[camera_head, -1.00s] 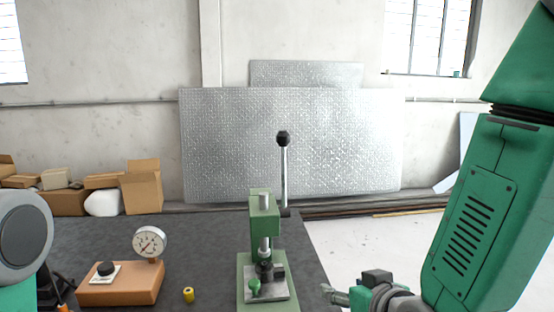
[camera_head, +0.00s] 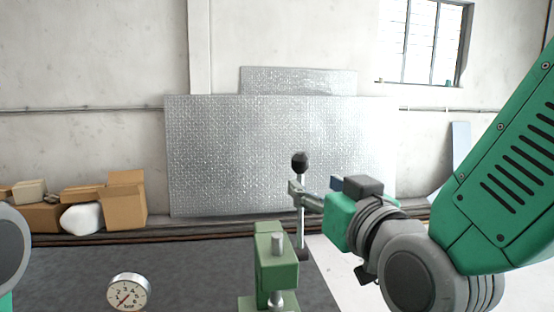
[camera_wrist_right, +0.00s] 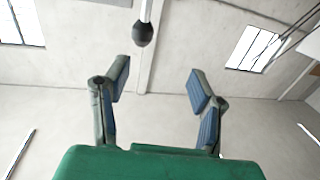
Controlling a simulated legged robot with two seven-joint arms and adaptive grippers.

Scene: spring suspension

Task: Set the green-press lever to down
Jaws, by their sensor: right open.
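The green press (camera_head: 275,262) stands on the dark table, its lower part cut off by the frame. Its lever (camera_head: 301,215) is a thin metal rod standing upright behind the press, with a black ball knob (camera_head: 300,162) on top. My right gripper (camera_head: 300,192) is open at the rod just below the knob, and its fingers overlap the rod in the head view. In the right wrist view the knob (camera_wrist_right: 144,32) appears above the gap between the spread fingers (camera_wrist_right: 160,78). I cannot tell whether they touch the lever. My left gripper is out of view.
A pressure gauge (camera_head: 129,292) stands on the table (camera_head: 200,270) left of the press. Cardboard boxes (camera_head: 125,200) and a large metal sheet (camera_head: 235,150) are at the back wall. The table between gauge and press is clear.

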